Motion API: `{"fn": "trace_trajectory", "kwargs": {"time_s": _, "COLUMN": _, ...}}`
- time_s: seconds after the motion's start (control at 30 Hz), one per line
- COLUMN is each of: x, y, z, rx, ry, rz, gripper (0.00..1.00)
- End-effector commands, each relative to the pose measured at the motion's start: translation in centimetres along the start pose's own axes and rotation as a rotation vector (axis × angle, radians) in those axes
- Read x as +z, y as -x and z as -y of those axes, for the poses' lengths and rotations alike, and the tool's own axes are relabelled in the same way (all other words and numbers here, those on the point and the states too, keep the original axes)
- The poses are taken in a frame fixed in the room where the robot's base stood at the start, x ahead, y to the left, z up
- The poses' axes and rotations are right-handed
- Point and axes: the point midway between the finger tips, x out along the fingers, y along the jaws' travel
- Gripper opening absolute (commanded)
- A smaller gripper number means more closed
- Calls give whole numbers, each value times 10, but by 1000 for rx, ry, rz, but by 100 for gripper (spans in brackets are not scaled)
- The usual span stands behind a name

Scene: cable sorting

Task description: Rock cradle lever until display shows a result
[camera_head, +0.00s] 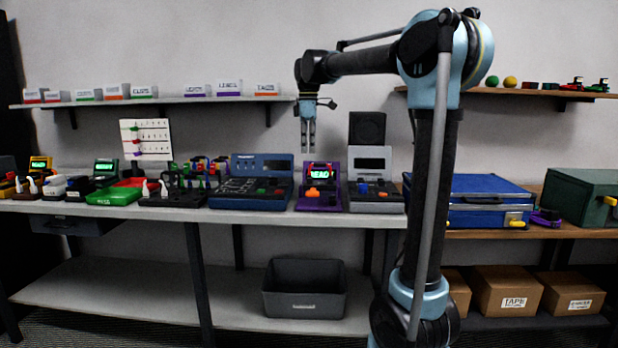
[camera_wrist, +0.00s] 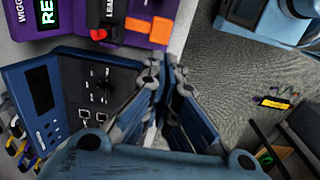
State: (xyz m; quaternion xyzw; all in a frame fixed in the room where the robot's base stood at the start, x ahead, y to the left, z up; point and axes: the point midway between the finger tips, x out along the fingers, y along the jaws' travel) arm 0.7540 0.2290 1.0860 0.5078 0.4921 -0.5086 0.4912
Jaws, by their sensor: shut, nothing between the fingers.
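The purple tester (camera_head: 319,204) stands on the workbench, right of centre. Its lit display (camera_head: 321,175) shows green letters that read like "READ", with the end unclear. An orange block (camera_head: 313,192), which may be the cradle lever, sits on its front. The wrist view shows the purple tester (camera_wrist: 150,41) cut off at the top edge, with "RE" on its display (camera_wrist: 47,14), the orange block (camera_wrist: 160,27) and a red part (camera_wrist: 98,34). My gripper (camera_head: 308,150) points down above the tester, shut and empty, apart from it. Its fingers (camera_wrist: 162,75) also show in the wrist view.
A blue device (camera_head: 250,195) stands close on the left and a grey device (camera_head: 376,200) close on the right. A blue case (camera_head: 485,188) lies farther right. A grey bin (camera_head: 304,300) sits below the bench.

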Motion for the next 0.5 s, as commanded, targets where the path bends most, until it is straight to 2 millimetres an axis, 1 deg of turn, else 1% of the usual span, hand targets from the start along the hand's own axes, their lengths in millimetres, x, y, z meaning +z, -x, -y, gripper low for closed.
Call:
{"fn": "trace_trajectory", "kwargs": {"time_s": 0.17, "x": 0, "y": -19, "z": 0, "rx": 0, "ry": -1, "rz": 0, "gripper": 0}}
{"fn": "trace_trajectory", "kwargs": {"time_s": 0.5, "x": 0, "y": -78, "z": 0, "rx": 0, "ry": -1, "rz": 0, "gripper": 0}}
